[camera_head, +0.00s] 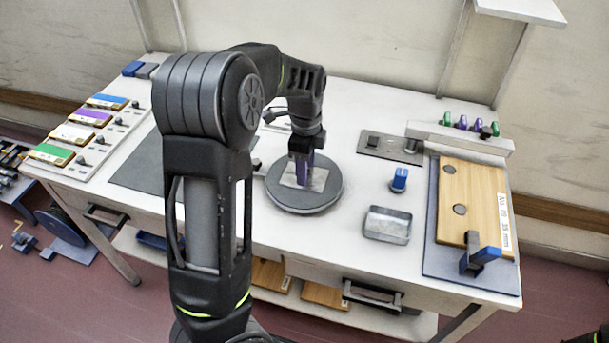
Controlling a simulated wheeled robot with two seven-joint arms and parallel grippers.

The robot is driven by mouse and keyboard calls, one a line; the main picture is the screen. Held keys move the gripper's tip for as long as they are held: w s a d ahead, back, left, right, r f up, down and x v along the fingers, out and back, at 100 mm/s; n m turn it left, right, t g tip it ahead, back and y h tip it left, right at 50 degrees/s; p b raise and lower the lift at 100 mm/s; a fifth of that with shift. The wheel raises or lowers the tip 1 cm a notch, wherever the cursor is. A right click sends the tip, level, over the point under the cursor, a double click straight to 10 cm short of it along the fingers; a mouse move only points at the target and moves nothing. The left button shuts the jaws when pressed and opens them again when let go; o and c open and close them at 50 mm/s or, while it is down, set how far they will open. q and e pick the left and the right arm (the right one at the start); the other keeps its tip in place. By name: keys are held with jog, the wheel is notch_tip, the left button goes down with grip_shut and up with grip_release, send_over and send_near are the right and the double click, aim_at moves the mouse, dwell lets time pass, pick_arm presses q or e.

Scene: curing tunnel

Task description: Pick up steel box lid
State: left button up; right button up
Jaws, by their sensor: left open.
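A flat, pale grey square plate, which looks like the steel box lid (318,180), lies on a round dark grey disc (305,205) in the middle of the table. An open shiny metal box (388,225) stands to the right of the disc. My left gripper (302,178) points down over the plate, its jaws open. A narrow purple piece shows at its fingertips; I cannot tell whether it is a finger or a separate part. The gripper hides part of the plate, and contact is unclear. My right gripper is not in view.
A blue-topped knob (398,180) stands behind the metal box. A wooden board (475,195) on a blue-grey base fills the right side. Coloured blocks (88,118) line the left. The front middle of the table is bare.

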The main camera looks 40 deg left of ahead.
pick_arm(q)
grip_shut()
dwell(0.5)
